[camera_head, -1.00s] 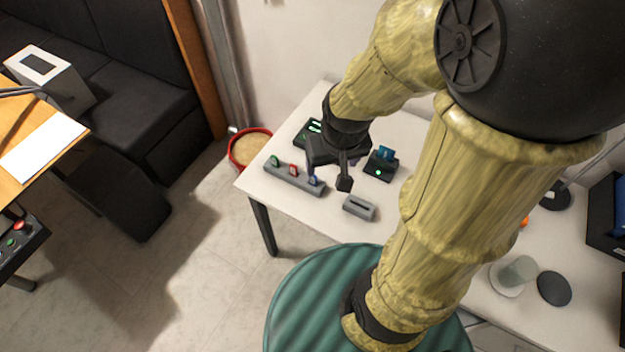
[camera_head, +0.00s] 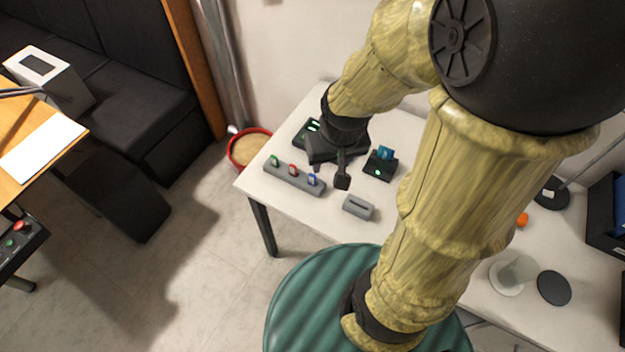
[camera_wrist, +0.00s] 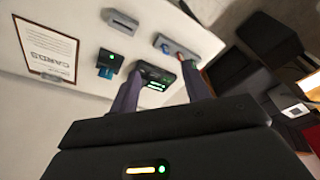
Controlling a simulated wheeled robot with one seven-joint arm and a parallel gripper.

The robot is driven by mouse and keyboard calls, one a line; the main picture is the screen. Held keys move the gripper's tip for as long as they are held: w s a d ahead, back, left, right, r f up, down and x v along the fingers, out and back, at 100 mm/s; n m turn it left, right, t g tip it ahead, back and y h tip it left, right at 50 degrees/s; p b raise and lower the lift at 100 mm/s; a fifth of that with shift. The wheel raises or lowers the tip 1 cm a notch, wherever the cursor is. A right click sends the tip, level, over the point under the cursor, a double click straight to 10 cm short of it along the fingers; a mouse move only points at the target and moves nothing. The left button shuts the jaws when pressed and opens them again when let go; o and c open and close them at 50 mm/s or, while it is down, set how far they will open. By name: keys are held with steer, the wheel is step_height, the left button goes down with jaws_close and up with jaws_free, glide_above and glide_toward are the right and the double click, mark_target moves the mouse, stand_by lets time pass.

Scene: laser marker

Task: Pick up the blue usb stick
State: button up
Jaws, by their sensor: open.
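The blue usb stick (camera_head: 312,179) stands upright at the right end of a grey holder (camera_head: 291,179), in line with a red and a green stick. In the wrist view the blue stick (camera_wrist: 180,56) shows near the right fingertip, apparently beyond it, with part of the holder (camera_wrist: 170,44) visible. My gripper (camera_head: 338,170) is open and empty. In the head view it hangs above the table, just right of and behind the blue stick. In the wrist view its two fingers (camera_wrist: 161,70) are spread wide apart.
A black reader with a blue card (camera_head: 383,163) stands right of my gripper, and a grey slotted block (camera_head: 358,207) stands in front. A black device with green lights (camera_head: 313,128) lies behind. A red-rimmed bin (camera_head: 249,148) stands beyond the white table's left edge.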

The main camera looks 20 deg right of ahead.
steer(key=w+f+m+g+b, duration=0.2)
steer(key=w+f+m, duration=0.6)
steer(key=w, duration=0.7)
steer(key=shift+f+m+g+b, duration=0.3)
steer(key=shift+f+m+b, duration=0.1)
steer(key=shift+f+b, duration=0.5)
steer(key=shift+d, duration=0.1)
steer(key=p, duration=0.1)
glide_above(313, 181)
steer(key=f, duration=1.1)
steer(key=shift+w+d+f, duration=0.1)
steer(key=shift+w, duration=0.3)
steer(key=shift+f, duration=0.5)
steer(key=shift+f, duration=0.1)
